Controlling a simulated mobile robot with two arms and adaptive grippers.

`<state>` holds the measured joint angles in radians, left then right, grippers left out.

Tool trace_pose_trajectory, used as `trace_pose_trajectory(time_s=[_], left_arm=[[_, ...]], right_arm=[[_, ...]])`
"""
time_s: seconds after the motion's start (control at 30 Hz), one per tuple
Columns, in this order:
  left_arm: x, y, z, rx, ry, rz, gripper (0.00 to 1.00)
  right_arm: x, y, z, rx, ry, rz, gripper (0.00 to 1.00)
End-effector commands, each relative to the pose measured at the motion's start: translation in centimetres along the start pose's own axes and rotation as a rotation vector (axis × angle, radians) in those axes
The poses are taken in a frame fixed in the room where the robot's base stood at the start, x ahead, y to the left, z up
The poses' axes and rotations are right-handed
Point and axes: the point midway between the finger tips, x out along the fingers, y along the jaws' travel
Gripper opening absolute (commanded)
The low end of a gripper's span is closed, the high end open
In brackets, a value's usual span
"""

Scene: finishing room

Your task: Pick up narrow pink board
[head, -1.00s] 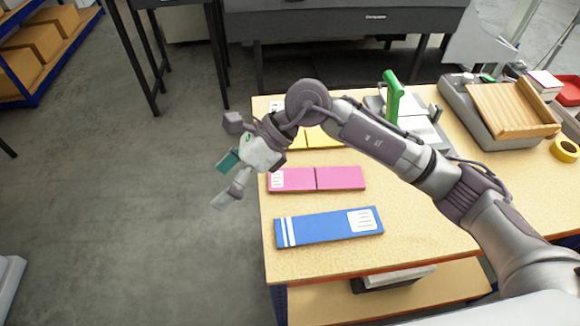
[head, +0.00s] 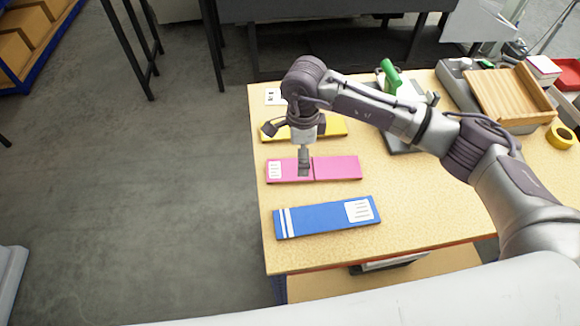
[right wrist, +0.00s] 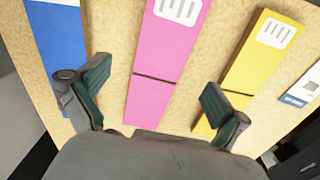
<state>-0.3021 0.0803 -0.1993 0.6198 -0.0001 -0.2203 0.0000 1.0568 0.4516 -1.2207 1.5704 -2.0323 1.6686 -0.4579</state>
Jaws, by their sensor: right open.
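The narrow pink board (head: 338,168) lies flat on the wooden table, with a dark line across it and a white label at its left end. It also shows in the right wrist view (right wrist: 165,50), running between my open fingers. My right gripper (head: 303,165) points down over the board, open and empty. In the right wrist view my right gripper (right wrist: 148,95) has one finger toward the blue board and one toward the yellow board. The gripper hides a small part of the pink board in the head view. My left gripper is not in view.
A blue board (head: 325,217) lies in front of the pink one, and a yellow board (head: 332,127) lies behind it, partly hidden by my arm. A wooden tray (head: 508,95) and yellow tape roll (head: 560,136) are at the right. The table's left edge is close to the boards.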

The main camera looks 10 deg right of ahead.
Motion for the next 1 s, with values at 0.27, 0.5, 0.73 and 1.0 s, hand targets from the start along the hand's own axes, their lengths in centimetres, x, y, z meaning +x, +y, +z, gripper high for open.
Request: trace_pose_trajectory(time_s=[0.27,0.5,0.73,1.0], left_arm=[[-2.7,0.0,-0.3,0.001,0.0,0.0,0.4],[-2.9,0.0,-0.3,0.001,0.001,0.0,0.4],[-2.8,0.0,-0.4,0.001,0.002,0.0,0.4],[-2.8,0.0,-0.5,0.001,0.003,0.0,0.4]], right_arm=[[3.6,-0.1,0.1,0.0,0.0,0.005,1.0],[5.2,-0.2,0.1,-0.001,-0.001,0.001,1.0],[5.1,-0.2,0.1,0.0,-0.001,0.0,0.83],[5.1,-0.2,0.1,0.0,-0.001,0.0,0.38]])
